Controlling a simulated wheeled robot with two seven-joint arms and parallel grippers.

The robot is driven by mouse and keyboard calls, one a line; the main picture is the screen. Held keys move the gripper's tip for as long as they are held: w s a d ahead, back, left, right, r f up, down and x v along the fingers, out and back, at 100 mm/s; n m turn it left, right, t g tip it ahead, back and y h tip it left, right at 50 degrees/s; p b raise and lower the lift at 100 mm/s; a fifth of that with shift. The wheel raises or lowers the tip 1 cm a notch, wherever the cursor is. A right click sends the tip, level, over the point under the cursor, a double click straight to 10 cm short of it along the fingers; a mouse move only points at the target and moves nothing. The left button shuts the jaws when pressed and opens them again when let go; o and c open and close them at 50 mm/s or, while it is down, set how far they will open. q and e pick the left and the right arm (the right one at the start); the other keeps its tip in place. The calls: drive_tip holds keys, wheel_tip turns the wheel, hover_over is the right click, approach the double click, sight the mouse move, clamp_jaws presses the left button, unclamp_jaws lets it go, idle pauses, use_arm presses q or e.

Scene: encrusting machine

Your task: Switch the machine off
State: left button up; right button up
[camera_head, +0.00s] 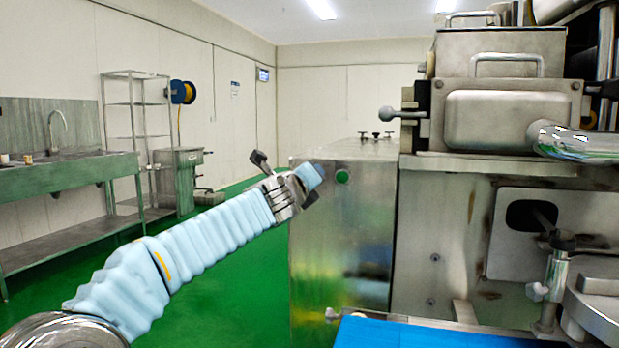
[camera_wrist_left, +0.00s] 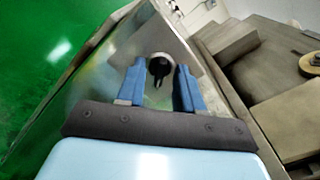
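The machine (camera_head: 500,200) is a large bare-metal unit on the right of the head view. Its front metal cabinet (camera_head: 345,240) carries a small round green button (camera_head: 342,176) near the top. My left gripper (camera_head: 312,180) is at the cabinet's upper left edge, left of the green button. In the left wrist view its two blue fingers (camera_wrist_left: 160,88) are apart, with nothing held. A round dark switch (camera_wrist_left: 160,66) with a metal ring shows between the fingertips on the cabinet face. I cannot tell whether the fingers touch it. My right gripper is not in view.
A blue belt (camera_head: 430,333) lies at the bottom right below the machine. A metal sink table (camera_head: 70,180) and a wire shelf (camera_head: 135,140) stand along the left wall. The green floor (camera_head: 240,270) left of the cabinet is clear.

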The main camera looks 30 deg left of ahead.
use_arm(q)
clamp_jaws()
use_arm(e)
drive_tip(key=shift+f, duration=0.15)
use_arm(q)
drive_tip(key=n+b, duration=0.3)
drive_tip(key=n, duration=0.3)
drive_tip(key=n+b, duration=0.2)
drive_tip(key=n, duration=0.3)
drive_tip(key=n+b, duration=0.3)
drive_tip(key=n, duration=0.3)
drive_tip(key=shift+f+n+b, duration=0.25)
drive_tip(key=shift+n+b, duration=0.05)
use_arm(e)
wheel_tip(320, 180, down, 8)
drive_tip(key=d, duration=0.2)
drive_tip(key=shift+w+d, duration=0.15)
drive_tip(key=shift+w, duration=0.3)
use_arm(q)
drive_tip(key=shift+n, duration=0.3)
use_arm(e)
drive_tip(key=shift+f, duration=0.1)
use_arm(q)
unclamp_jaws()
